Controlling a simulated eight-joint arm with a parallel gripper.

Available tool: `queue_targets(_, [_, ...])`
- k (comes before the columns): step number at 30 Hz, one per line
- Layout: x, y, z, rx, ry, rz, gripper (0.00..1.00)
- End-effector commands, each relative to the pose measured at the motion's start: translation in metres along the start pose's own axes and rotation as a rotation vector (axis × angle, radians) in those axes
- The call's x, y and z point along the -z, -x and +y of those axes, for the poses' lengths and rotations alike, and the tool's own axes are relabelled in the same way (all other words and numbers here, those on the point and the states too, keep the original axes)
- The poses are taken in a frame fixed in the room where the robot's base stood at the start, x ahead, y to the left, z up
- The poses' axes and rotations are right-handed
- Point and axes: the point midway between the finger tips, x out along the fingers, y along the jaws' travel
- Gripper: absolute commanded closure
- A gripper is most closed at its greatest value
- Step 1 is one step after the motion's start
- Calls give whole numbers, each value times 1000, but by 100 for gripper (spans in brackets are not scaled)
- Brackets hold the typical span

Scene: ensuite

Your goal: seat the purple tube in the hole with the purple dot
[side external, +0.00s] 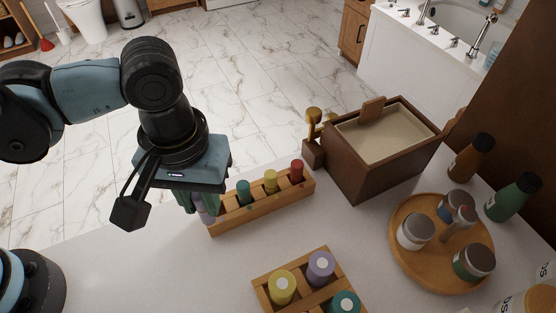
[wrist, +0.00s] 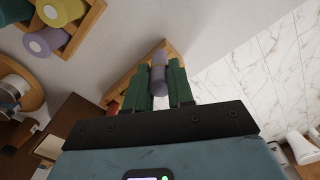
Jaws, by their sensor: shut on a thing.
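My gripper (side external: 196,208) is shut on the purple tube (wrist: 159,80), which stands between its two green fingers in the wrist view. In the side view only a sliver of the purple tube (side external: 206,217) shows below the gripper, at the left end of the long wooden rack (side external: 268,208). That rack holds a teal tube (side external: 244,192), a yellow tube (side external: 270,181) and a red tube (side external: 297,171), all upright. The purple dot and its hole are hidden. I cannot tell whether the tube's lower end is above the rack or inside a hole.
A second wooden holder (side external: 300,272) with yellow, purple and teal capped pieces stands in front. A brown box (side external: 372,170) stands behind right of the rack. A round tray (side external: 402,247) with several jars and dark bottles are at the right.

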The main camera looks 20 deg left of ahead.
Motion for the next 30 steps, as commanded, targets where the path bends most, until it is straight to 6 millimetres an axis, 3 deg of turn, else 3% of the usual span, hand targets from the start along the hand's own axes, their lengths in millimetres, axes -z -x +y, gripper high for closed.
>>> queue_targets(3, [22, -13, -1, 0, 5, 0, 100])
queue_targets(8, [35, -21, -1, 0, 0, 0, 100])
queue_targets(21, [37, -61, -1, 0, -2, 0, 100])
queue_targets(30, [36, -62, -1, 0, -2, 0, 100])
